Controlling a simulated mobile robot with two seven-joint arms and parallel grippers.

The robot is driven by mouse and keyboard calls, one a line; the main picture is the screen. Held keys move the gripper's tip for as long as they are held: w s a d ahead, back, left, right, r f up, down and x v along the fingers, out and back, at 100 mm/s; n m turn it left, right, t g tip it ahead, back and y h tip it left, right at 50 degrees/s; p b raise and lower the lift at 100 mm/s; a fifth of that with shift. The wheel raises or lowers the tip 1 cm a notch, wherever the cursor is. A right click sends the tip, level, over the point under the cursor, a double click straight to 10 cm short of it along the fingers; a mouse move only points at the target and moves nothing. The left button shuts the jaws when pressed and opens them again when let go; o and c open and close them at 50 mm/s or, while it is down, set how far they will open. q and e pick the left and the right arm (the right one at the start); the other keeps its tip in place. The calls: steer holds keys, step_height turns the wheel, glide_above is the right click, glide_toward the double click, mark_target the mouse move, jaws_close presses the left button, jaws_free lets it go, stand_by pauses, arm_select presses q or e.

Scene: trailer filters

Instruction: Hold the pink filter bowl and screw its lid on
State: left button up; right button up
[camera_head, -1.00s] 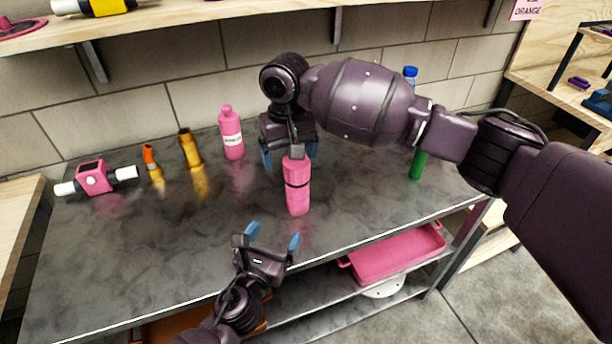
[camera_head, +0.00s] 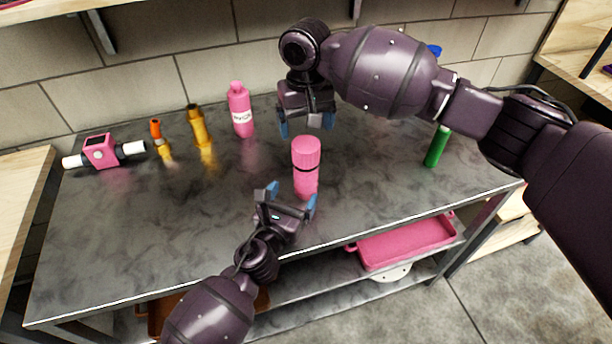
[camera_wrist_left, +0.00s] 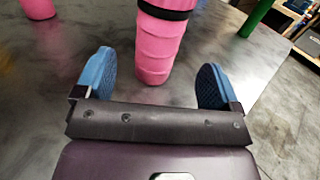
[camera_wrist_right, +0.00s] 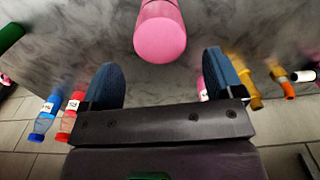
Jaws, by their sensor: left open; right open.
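The pink filter bowl (camera_head: 306,184) stands upright on the grey table, with its pink ribbed lid (camera_head: 306,152) on top and a black ring between them. My left gripper (camera_head: 291,196) is open, low in front of the bowl. In the left wrist view the bowl (camera_wrist_left: 157,50) stands ahead, between and beyond the two blue fingertips. My right gripper (camera_head: 307,125) is open and empty, above and just behind the lid. In the right wrist view the round top of the lid (camera_wrist_right: 160,38) shows beyond the fingers, apart from them.
On the grey table (camera_head: 110,235) a pink bottle (camera_head: 241,112), amber filter (camera_head: 198,127), orange-tipped part (camera_head: 160,140) and pink housing with white pipes (camera_head: 101,151) stand left. A green cylinder (camera_head: 437,146) stands right. A pink tray (camera_head: 405,245) lies on the lower shelf.

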mark_target(301, 180)
arm_select(q)
steer(key=x, duration=0.8)
steer(key=shift+w, duration=0.1)
steer(key=shift+c, duration=0.3)
